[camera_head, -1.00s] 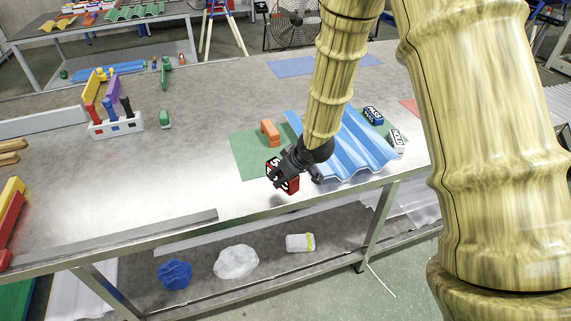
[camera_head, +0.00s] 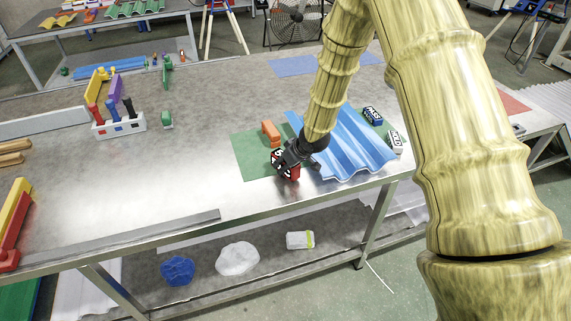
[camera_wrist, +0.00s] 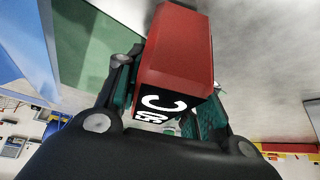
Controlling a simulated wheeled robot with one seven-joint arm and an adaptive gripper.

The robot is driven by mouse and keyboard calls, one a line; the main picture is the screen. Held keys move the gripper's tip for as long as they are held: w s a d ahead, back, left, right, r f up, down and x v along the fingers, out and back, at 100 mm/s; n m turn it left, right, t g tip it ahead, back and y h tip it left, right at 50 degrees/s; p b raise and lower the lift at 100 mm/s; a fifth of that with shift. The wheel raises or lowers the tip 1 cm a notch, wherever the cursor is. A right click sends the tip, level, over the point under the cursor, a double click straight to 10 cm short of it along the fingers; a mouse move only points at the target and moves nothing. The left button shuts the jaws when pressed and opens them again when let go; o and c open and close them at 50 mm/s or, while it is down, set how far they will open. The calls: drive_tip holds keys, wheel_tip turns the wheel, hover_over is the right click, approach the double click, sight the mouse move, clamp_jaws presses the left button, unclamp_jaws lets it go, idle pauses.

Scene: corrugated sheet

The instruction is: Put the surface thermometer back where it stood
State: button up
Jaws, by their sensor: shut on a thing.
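The surface thermometer, a red block with a black face and white lettering (camera_head: 293,173), is in my gripper (camera_head: 283,161), near the front edge of the green mat (camera_head: 250,157). In the wrist view the red body (camera_wrist: 180,45) sits between my fingers (camera_wrist: 165,105), with a white "C" on its black end. My gripper is shut on it. I cannot tell whether it touches the table or is held just above it.
A blue corrugated sheet (camera_head: 352,150) lies right of my gripper, with a blue block (camera_head: 373,115) and a white block (camera_head: 394,141) at its right. An orange block (camera_head: 271,133) stands behind the gripper. The tabletop to the left is clear up to a tool rack (camera_head: 118,127).

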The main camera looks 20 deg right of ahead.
drive_tip(key=shift+f, duration=0.25)
drive_tip(key=shift+f, duration=0.1)
drive_tip(key=o, duration=1.3)
drive_tip(key=shift+v, duration=0.75)
drive_tip(key=b+v, duration=0.1)
drive_tip(key=v, duration=0.9)
drive_tip(key=shift+r, duration=0.35)
drive_tip(key=shift+s, duration=0.1)
